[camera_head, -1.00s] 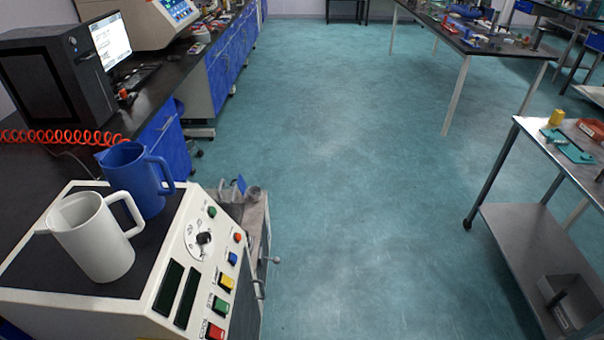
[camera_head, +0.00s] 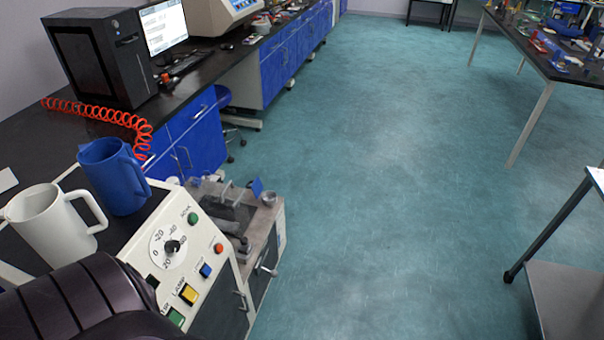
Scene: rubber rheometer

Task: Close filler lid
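No part that I can name for certain as the filler lid shows. A white control box (camera_head: 152,262) with a dial and coloured buttons stands at the lower left. Just beyond it is a low grey machine (camera_head: 240,222) with a small blue part (camera_head: 257,187) on top; whether it has a lid, open or shut, is too small to tell. A dark rounded part of my own body covers the lower left corner and hides part of the control box. Neither of my grippers is in view.
A white jug (camera_head: 45,222) and a blue jug (camera_head: 113,178) stand on the control box. A computer tower (camera_head: 97,60) and coiled orange hose (camera_head: 105,113) are on the black bench behind. A metal cart (camera_head: 565,290) is at the right edge. The floor between is clear.

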